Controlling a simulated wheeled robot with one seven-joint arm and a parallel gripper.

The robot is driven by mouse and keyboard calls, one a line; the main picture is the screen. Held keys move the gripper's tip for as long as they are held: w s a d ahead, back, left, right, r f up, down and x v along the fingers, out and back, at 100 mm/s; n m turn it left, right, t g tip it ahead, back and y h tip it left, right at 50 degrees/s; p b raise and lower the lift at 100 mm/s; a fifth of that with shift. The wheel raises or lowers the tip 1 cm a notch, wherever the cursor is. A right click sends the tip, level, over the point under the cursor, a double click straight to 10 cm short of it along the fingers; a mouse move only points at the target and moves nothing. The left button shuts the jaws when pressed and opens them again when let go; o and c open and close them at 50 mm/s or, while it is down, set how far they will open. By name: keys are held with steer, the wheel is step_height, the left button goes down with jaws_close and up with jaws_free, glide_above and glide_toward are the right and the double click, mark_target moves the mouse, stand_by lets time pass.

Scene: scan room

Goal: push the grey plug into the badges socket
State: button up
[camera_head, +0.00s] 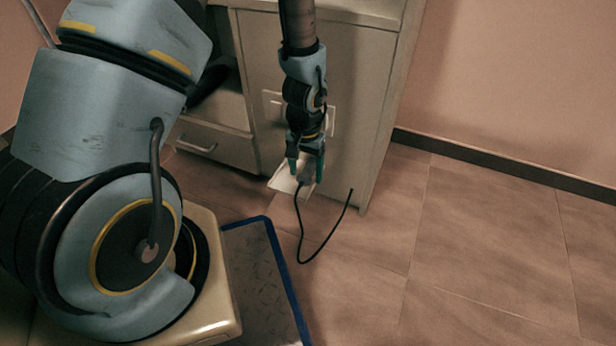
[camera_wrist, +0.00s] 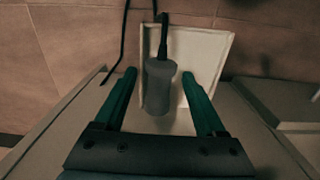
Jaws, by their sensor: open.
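The grey plug (camera_wrist: 160,88) is a short cylinder with a black cable (camera_wrist: 163,35) leaving its far end. In the wrist view it lies between the two green fingers of my gripper (camera_wrist: 158,78), with a gap on each side. My gripper is open. The plug is over or in a shallow white tray (camera_wrist: 214,45); I cannot tell whether it touches it. In the head view my gripper (camera_head: 306,168) points down at the tray (camera_head: 282,183), in front of the cabinet. No socket marked badges can be made out.
The cabinet (camera_head: 362,100) stands behind my gripper, with a pale framed panel (camera_head: 271,104) partly hidden by my arm. A drawer (camera_head: 215,148) is at left. The cable (camera_head: 322,246) loops down toward the floor. A blue-edged mat (camera_head: 262,285) lies in front. The tiled floor at right is clear.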

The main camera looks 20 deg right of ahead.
steer(key=shift+r, duration=0.1)
jaws_close()
stand_by(0.6)
